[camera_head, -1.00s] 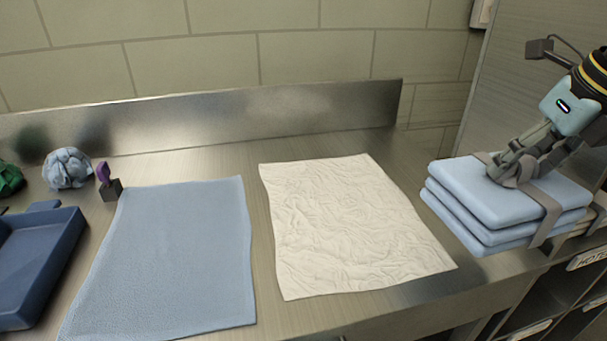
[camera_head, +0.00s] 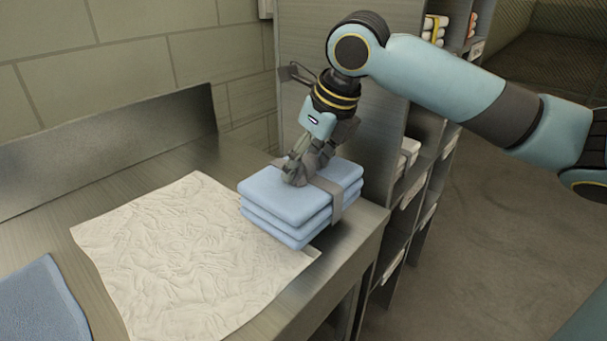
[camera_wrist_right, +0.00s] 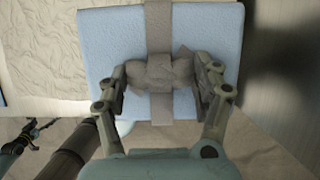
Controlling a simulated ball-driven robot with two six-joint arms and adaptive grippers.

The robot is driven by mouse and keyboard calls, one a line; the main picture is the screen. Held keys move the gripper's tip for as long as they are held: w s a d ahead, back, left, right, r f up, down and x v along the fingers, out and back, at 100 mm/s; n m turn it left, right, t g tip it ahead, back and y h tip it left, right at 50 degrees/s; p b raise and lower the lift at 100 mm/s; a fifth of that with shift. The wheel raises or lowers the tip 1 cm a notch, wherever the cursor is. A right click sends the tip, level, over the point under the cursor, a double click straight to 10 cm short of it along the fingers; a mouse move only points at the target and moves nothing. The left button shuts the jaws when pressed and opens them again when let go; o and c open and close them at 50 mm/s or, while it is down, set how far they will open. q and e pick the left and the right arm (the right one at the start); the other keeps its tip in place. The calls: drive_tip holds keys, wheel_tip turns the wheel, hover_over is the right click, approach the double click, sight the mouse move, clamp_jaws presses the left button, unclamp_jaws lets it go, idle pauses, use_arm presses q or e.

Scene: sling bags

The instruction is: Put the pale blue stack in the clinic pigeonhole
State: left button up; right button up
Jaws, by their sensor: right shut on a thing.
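The pale blue stack (camera_head: 275,198) is several folded layers bound by a grey strap with a knot on top. It is at the right end of the metal counter, beside the pigeonhole unit (camera_head: 384,135). My right gripper (camera_head: 296,178) is above it, shut on the strap's knot. In the right wrist view the two fingers (camera_wrist_right: 167,78) close on the knot from both sides, with the blue top (camera_wrist_right: 110,45) below. I cannot tell whether the stack touches the counter. Labels on the unit are too small to read. My left gripper is not in view.
A crumpled white cloth (camera_head: 180,255) lies flat on the counter (camera_head: 95,195), left of the stack. A blue cloth (camera_head: 42,305) lies further left. Some pigeonholes hold white and orange bundles (camera_head: 435,28). Open floor (camera_head: 480,240) lies to the right.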

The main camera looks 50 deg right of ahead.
sight(310, 175)
wheel_tip(310, 175, down, 3)
drive_tip(key=shift+f, duration=0.15)
drive_tip(key=shift+s+f+b, duration=0.15)
drive_tip(key=shift+f+b, duration=0.3)
drive_tip(key=shift+f, duration=0.15)
drive_tip(key=o, duration=1.7)
drive_tip(key=shift+a, duration=0.1)
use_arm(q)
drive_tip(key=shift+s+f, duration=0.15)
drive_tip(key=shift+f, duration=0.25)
use_arm(e)
drive_tip(key=shift+o, duration=0.2)
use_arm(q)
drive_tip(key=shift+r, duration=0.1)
use_arm(e)
drive_tip(key=shift+r, duration=0.1)
